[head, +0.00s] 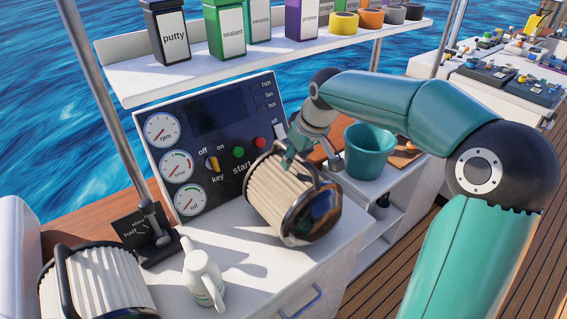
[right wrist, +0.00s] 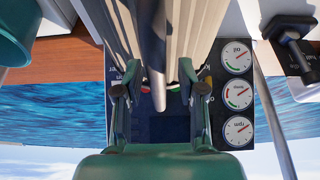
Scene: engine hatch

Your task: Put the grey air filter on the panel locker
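The grey air filter (head: 276,197), with pale pleats, dark shiny end caps and a grey handle, lies tilted at the right part of the white panel locker (head: 252,272). I cannot tell whether all of its underside touches the top. My right gripper (head: 297,152) is at its upper side. In the right wrist view the pleats (right wrist: 188,28) fill the top. The fingers of my right gripper (right wrist: 158,85) stand apart on both sides of the handle, with gaps visible. My left gripper is not in view.
A second filter with a black handle (head: 100,284) lies at the lower left. A white jug (head: 203,275) and a throttle lever (head: 152,222) stand between. The gauge panel (head: 215,135) rises behind, under a shelf (head: 200,82) of bottles. A teal bucket (head: 369,152) stands to the right.

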